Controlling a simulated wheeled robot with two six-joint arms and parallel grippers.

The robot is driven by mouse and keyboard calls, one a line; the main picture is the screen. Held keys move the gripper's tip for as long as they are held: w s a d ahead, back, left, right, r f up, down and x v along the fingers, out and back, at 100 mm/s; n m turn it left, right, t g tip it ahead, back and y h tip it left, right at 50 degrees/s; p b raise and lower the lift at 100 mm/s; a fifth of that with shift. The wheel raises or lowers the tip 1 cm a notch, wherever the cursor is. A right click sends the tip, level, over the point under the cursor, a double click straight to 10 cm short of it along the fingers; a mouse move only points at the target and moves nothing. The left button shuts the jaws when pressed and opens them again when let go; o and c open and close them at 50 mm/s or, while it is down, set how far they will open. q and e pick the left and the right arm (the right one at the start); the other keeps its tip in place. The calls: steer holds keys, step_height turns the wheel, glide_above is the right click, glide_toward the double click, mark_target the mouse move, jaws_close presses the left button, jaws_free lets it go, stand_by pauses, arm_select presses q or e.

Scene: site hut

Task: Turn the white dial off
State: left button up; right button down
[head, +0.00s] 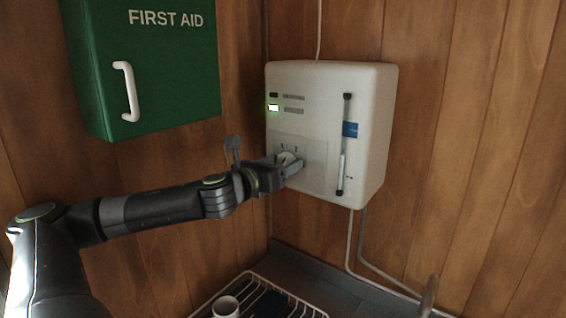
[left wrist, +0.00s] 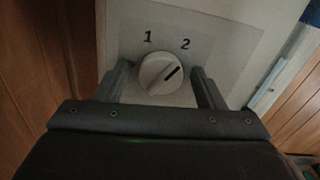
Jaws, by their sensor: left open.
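The white dial (left wrist: 158,74) sits on the front plate of a white wall unit (head: 308,84). Its dark pointer line is tilted up and right, toward the printed "2"; a "1" is printed to its upper left. In the head view the dial (head: 287,157) is partly hidden by my gripper. My left gripper (left wrist: 164,80) is open, with one finger on each side of the dial; I cannot tell whether they touch it. It also shows in the head view (head: 290,165). My right gripper is not in view.
A green first aid cabinet (head: 165,75) with a white handle hangs left of the unit, above my arm. Below are a wire rack (head: 262,277) and a white mug (head: 226,306).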

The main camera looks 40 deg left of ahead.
arm_select(q)
steer(key=shift+s+d+r, duration=0.1)
steer(key=shift+s+r, duration=0.05)
steer(key=shift+s, duration=0.15)
steer(key=shift+c, duration=1.3)
steer(key=shift+w, duration=0.1)
steer(key=c, duration=0.7)
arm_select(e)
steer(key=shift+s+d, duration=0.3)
